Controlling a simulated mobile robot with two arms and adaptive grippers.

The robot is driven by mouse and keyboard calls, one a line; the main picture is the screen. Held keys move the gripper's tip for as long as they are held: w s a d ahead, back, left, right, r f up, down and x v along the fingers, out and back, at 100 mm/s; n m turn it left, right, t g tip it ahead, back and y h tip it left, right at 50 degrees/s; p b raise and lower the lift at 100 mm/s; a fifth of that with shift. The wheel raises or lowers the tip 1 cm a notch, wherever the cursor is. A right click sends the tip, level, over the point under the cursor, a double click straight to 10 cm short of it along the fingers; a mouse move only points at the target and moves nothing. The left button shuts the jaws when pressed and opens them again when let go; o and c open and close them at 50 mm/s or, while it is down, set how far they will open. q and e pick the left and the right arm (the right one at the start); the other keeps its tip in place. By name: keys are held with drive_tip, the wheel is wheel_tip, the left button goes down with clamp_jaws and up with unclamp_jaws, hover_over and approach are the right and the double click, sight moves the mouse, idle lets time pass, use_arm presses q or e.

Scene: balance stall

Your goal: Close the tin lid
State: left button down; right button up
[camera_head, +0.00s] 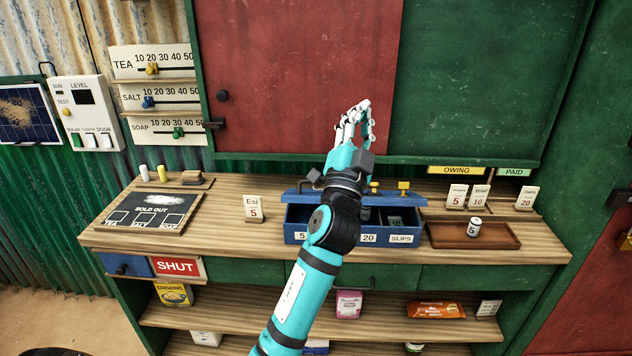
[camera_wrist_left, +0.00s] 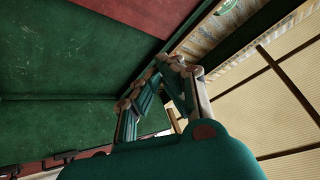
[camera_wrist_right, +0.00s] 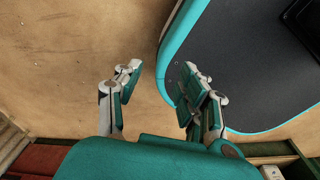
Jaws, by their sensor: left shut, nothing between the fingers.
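The blue tin (camera_head: 293,224) stands on the wooden counter with its compartments showing, so it is open. Labels on its front include 5, 20 and SLIPS. My left gripper (camera_head: 357,112) is above and behind the tin, fingers pointing up before the red panel, shut and empty. It also shows in the left wrist view (camera_wrist_left: 170,75). My right gripper (camera_wrist_right: 157,82) shows only in the right wrist view, fingers apart and empty, over sandy ground.
A brown tray (camera_head: 450,245) with a small can (camera_head: 474,227) is right of the tin. A card marked Esi 5 (camera_head: 254,208) stands left of it. A chalkboard (camera_head: 147,212) lies further left. Yellow-topped pieces (camera_head: 403,186) stand behind the tin.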

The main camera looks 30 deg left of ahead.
use_arm(q)
drive_tip(key=a+f+n+g+y, duration=0.1)
drive_tip(key=a+f+n+g, duration=0.3)
drive_tip(key=f+n, duration=0.3)
drive_tip(key=a+f+n+g+y, duration=0.1)
drive_tip(key=a+f+n+g, duration=0.35)
drive_tip(key=f, duration=0.45)
drive_tip(key=shift+t, duration=0.45)
drive_tip(key=x, duration=0.3)
drive_tip(key=p+x, duration=0.1)
drive_tip(key=x, duration=0.4)
drive_tip(key=shift+w+a+r+p, duration=0.3)
drive_tip(key=shift+a+p, duration=0.05)
drive_tip(key=f, duration=0.3)
drive_tip(key=shift+s+d, duration=0.2)
drive_tip(key=shift+s, duration=0.15)
drive_tip(key=shift+s+d+f, duration=0.1)
drive_tip(key=shift+s+f, duration=0.1)
drive_tip(key=shift+f, duration=0.35)
drive_tip(key=shift+f, duration=0.1)
